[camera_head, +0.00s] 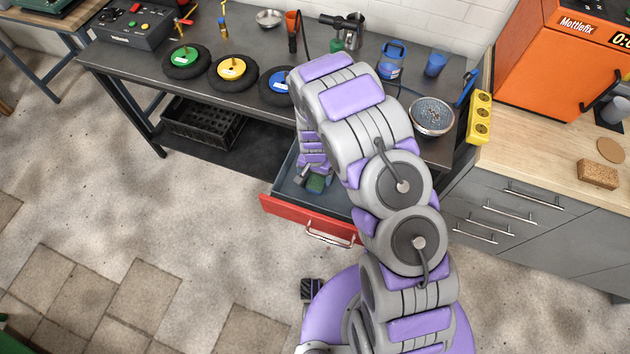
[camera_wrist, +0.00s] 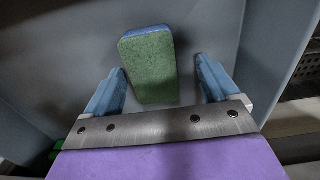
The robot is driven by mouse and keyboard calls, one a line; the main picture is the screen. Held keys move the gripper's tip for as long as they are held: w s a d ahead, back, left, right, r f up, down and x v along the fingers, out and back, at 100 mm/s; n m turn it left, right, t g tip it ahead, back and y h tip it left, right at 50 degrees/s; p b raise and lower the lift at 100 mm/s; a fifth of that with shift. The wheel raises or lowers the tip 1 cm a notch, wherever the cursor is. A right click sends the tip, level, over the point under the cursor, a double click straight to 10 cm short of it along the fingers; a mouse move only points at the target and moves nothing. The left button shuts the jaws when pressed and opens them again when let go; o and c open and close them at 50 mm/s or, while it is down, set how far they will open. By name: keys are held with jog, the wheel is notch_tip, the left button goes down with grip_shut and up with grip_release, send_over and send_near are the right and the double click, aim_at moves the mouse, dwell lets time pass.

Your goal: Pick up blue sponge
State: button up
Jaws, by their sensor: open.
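The blue sponge (camera_wrist: 149,65) has a green face towards the camera and a blue edge at its top. It lies in the open drawer (camera_head: 340,205) under the workbench. In the wrist view it sits between and beyond the tips of my gripper (camera_wrist: 158,78), closer to the left finger. The two blue fingers are spread apart, with a gap on the right side. In the head view the sponge (camera_head: 316,184) shows small below my gripper, partly hidden by my arm.
The drawer has a red front (camera_head: 310,220) and grey walls close around my gripper. The workbench (camera_head: 240,125) above holds several wheels and tools. A black crate (camera_head: 203,124) stands on the shelf below. A brown sponge (camera_head: 598,174) lies on the wooden counter at right.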

aim_at(318, 178)
jog(key=shift+d+f, duration=0.25)
jog(key=shift+f, duration=0.3)
jog(key=shift+d+f, duration=0.2)
jog(key=shift+f, duration=0.35)
jog(key=shift+d, duration=0.25)
jog(key=shift+a, duration=0.55)
jog(key=c, duration=0.7)
jog(key=shift+d, duration=0.25)
jog(key=shift+c, duration=1.3)
jog(key=shift+d, duration=0.2)
jog(key=shift+c, duration=0.3)
jog(key=shift+a+r, duration=0.2)
jog(key=shift+r, duration=0.3)
notch_tip(318, 178, up, 9)
jog(key=shift+d+p, duration=0.1)
jog(key=shift+p, duration=1)
